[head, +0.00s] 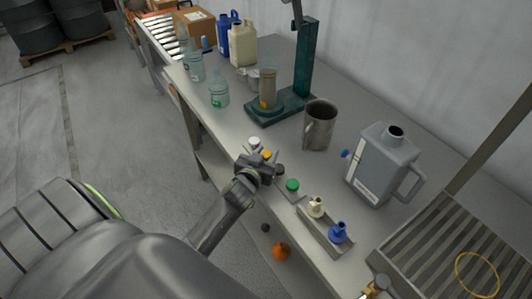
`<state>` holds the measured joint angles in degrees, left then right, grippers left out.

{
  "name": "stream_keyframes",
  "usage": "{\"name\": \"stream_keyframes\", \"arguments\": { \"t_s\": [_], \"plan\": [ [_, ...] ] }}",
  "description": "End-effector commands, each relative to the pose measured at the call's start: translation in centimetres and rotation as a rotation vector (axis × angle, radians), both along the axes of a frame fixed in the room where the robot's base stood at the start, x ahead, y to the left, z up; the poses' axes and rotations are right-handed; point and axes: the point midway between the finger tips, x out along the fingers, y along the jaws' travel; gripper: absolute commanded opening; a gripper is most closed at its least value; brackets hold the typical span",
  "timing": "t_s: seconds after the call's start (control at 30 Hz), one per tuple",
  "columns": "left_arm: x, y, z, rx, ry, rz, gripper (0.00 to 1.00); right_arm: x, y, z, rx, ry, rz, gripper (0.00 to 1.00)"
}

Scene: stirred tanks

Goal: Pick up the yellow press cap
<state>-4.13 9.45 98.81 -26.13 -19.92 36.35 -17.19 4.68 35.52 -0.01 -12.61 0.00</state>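The yellow press cap (266,154) is a small orange-yellow piece near the front edge of the grey bench (232,121). It stands in a row between a white cap (254,142) and a dark cap (280,170), with a green cap (292,185) further along. My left gripper (262,155) reaches in from the front, with its fingers spread on either side of the yellow cap. The gripper body hides the cap's lower part, and I cannot tell whether the fingers touch it.
A metal mug (319,125), a grey jug (383,164) and a green stand (304,66) are behind the caps. A holder with cream (316,206) and blue (338,231) funnel-shaped pieces is to the right. Clear bottles (218,93) stand at the left; a slatted rack (445,250) is at right.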

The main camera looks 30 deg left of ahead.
Motion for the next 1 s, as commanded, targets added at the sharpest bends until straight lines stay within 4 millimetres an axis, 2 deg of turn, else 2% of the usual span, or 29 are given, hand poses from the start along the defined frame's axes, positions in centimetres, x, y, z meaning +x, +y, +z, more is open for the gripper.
{"name": "stream_keyframes", "arguments": {
  "t_s": [0.2,0.43,0.8,0.87,1.0],
  "plan": [
    [0.1,0.0,0.0,0.000,0.000,0.000,0.36,0.0,0.0,0.0,0.000,0.000,0.000,0.36],
    [0.0,0.0,0.0,0.000,0.000,0.000,0.09,0.0,0.0,0.0,0.000,0.000,0.000,0.36],
    [0.0,0.0,0.2,0.000,-0.001,0.000,0.08,0.0,0.0,0.1,0.000,0.000,0.000,0.36],
    [0.1,0.0,0.8,0.002,-0.003,0.000,0.08,0.0,0.1,0.2,0.001,0.000,0.000,0.36],
    [0.1,0.0,3.2,0.001,-0.005,-0.001,0.08,0.0,0.2,0.6,0.002,0.000,-0.001,0.36]
  ]
}}
